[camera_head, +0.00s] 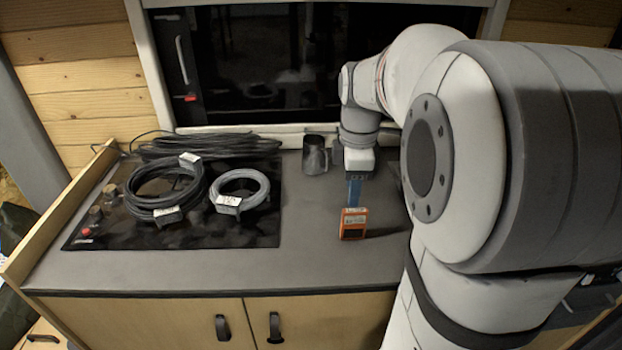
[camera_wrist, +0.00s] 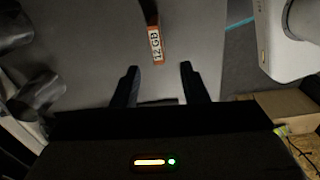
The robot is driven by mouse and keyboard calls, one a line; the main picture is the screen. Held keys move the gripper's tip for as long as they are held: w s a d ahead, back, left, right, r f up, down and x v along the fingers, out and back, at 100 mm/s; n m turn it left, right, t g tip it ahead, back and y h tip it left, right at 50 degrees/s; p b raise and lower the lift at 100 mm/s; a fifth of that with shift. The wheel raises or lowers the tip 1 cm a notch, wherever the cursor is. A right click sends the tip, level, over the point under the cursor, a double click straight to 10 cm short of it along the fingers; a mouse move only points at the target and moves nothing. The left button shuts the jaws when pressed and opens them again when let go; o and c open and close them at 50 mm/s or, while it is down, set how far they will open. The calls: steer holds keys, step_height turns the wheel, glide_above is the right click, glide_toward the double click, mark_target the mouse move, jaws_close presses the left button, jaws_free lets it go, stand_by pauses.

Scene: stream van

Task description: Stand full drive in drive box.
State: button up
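An orange drive (camera_head: 353,224) with a white label stands on the grey counter, right of the cooktop. In the wrist view it shows as a narrow orange and dark piece (camera_wrist: 155,40), its label reading "12 GB". My gripper (camera_head: 354,203) points down just above or behind the drive; the exact gap is hard to tell in the head view. In the wrist view my gripper (camera_wrist: 160,67) has its two dark fingers well apart. The drive lies ahead of the fingertips, between their lines, with room on both sides. I cannot make out a drive box in either view.
A black cooktop (camera_head: 110,225) carries a dark cable coil (camera_head: 137,205), a grey coil (camera_head: 262,190) and loose cable behind. A dark cup (camera_head: 314,155) stands at the back, beside my wrist. The counter (camera_head: 300,255) is clear left and in front of the drive.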

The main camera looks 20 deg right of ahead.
mark_target(355, 210)
steer(key=shift+w+d+f+n, duration=0.1)
steer(key=shift+w+d+n, duration=0.1)
steer(key=shift+d+n, duration=0.15)
steer(key=shift+d+f, duration=0.1)
steer(key=shift+f, duration=0.1)
step_height(355, 210, down, 7)
steer(key=shift+s+d+f, duration=0.15)
jaws_close()
